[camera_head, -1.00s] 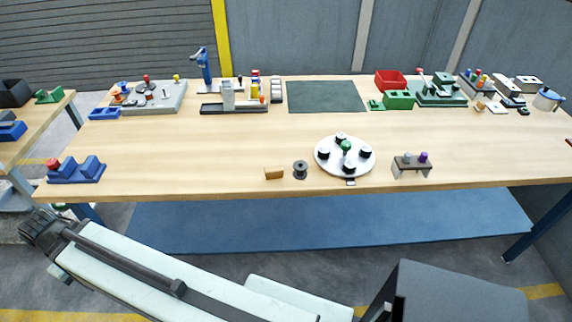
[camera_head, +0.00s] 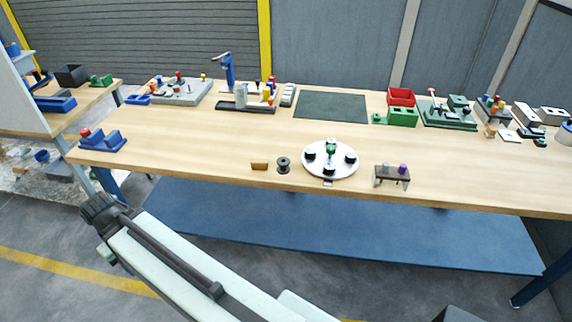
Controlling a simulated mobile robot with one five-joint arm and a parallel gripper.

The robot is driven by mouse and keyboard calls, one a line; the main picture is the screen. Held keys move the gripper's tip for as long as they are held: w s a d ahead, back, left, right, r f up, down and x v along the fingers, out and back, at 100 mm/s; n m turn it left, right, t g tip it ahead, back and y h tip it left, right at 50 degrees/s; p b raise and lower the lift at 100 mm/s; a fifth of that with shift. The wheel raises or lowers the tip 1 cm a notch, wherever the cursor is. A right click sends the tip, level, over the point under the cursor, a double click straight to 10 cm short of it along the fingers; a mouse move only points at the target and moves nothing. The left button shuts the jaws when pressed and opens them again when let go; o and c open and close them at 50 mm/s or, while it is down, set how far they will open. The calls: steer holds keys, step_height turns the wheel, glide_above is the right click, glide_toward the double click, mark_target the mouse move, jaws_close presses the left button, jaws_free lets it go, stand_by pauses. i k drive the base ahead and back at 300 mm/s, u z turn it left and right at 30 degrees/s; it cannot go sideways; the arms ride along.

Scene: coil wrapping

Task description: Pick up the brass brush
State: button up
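No brass brush can be made out for certain at this size. A small tan-brown block (camera_head: 259,166) lies near the front edge of the long table (camera_head: 215,148); I cannot tell whether it is the brush. A dark grey spool (camera_head: 283,165) stands just right of it. My gripper (camera_head: 98,208) is the dark end of my arm at the lower left, in front of the table and apart from everything on it. Its fingers are too small and dark to show whether they are open, and nothing is seen held in it.
A white turntable (camera_head: 343,168) with black posts and a small dark stand (camera_head: 391,177) are at the front edge. A blue block holder (camera_head: 102,142) sits at the left end. Fixtures and a red bin (camera_head: 401,97) line the back. The table's middle is clear.

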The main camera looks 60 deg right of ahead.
mark_target(256, 163)
steer(key=z, duration=5.65)
steer(key=k, duration=0.9)
steer(key=u, duration=5.75)
